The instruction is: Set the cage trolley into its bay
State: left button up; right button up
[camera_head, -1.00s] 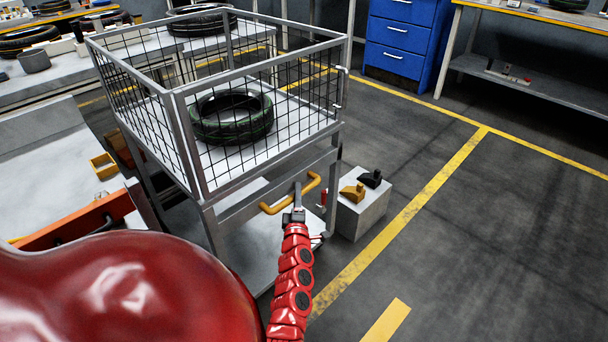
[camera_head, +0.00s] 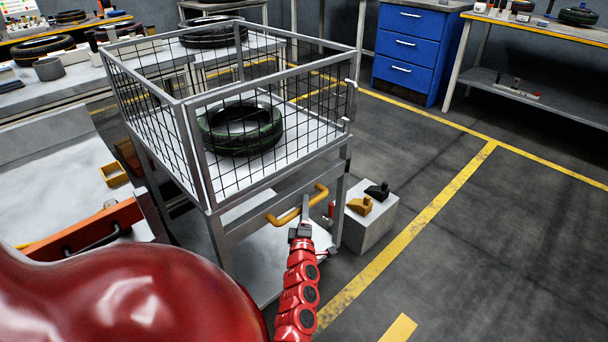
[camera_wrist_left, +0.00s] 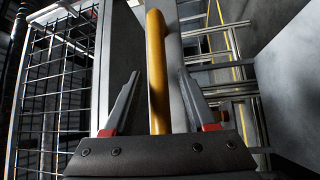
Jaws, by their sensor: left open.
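The cage trolley (camera_head: 207,200) is a grey wheeled frame with a mesh basket, and it stands upright left of centre. A tyre (camera_head: 241,127) lies inside the basket. A yellow handle (camera_head: 285,217) juts from the trolley's near side. My left gripper (camera_head: 305,204) is at this handle. In the left wrist view the fingers of the left gripper (camera_wrist_left: 160,80) are apart, and the yellow handle (camera_wrist_left: 155,35) runs between them. I cannot tell whether either finger touches it. My right gripper is not in view. Which marked floor area is the bay is not clear.
A grey block (camera_head: 370,220) with a yellow and a black piece on top stands just right of the trolley. Yellow floor lines (camera_head: 440,205) cross the open floor to the right. A blue drawer cabinet (camera_head: 412,50) and benches stand at the back. A worktable (camera_head: 80,185) is at left.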

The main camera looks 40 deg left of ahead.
pick_arm(q)
jog(key=p+v, duration=0.1)
jog(key=v, duration=1.5)
jog(key=shift+s, duration=0.25)
jog(key=shift+d, duration=0.1)
jog(key=shift+r, duration=0.1)
